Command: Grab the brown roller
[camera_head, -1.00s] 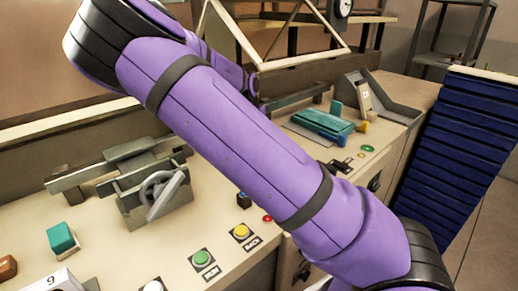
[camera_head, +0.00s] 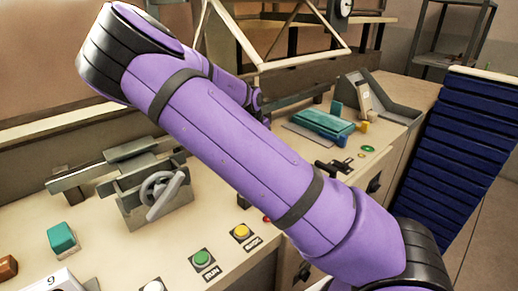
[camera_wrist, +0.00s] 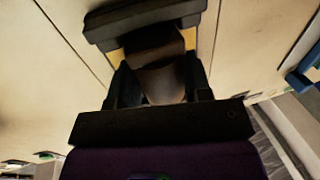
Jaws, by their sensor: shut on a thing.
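In the wrist view my gripper (camera_wrist: 154,62) is shut on the brown roller (camera_wrist: 163,84), which sits between its dark fingers. The roller looks brown, with a darker brown block-like part (camera_wrist: 152,46) just above it in the picture. A dark bar (camera_wrist: 145,14) crosses beyond the fingers; I cannot tell whether it belongs to the roller. Yellow patches show beside the fingers. In the head view my purple arm reaches across the bench, and my gripper and the roller are hidden.
The cream bench (camera_head: 105,235) carries a grey vise-like device with a handwheel (camera_head: 160,190), a teal block (camera_head: 62,238), a green button (camera_head: 202,257) and a yellow button (camera_head: 241,231). A teal device (camera_head: 322,124) lies farther back. A stack of blue trays (camera_head: 458,150) stands at the right.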

